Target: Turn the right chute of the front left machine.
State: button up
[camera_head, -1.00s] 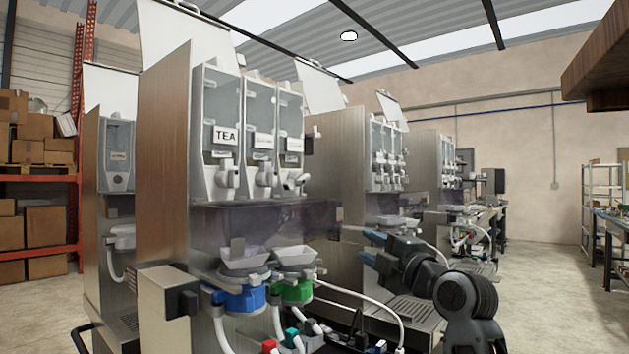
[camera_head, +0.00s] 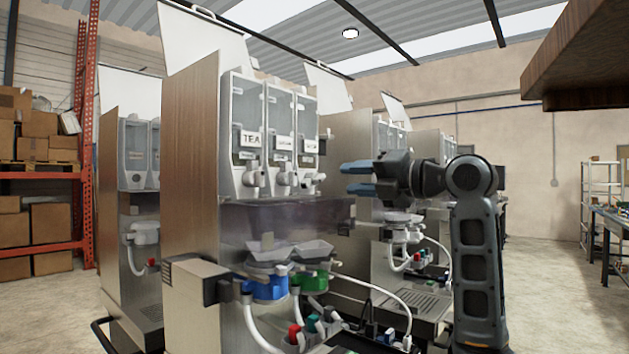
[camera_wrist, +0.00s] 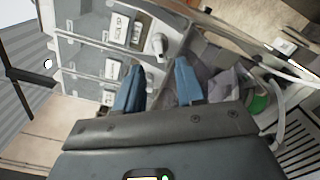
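The front left machine (camera_head: 190,150) has a wood-toned side and several clear canisters, one labelled TEA. White chutes stick out below the canisters; the right chute (camera_head: 311,182) is at the right end of the row. My gripper (camera_head: 345,178) is at about chute height, to the right of the right chute and apart from it in the head view. Its two blue fingers are spread with nothing between them. In the wrist view, my gripper (camera_wrist: 160,80) is also open, and a white chute (camera_wrist: 157,46) shows beyond the fingers; I cannot tell which one it is.
White funnels (camera_head: 290,252) sit over a blue and a green collar below the chutes, with hoses around them. More machines stand behind. A wooden overhead panel (camera_head: 580,60) hangs at upper right. The floor (camera_head: 560,280) at right is clear.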

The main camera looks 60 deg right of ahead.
aim_at(322, 179)
jog(key=p+x, duration=0.1)
jog(key=x, duration=0.6)
grip_shut()
dwell(0.3)
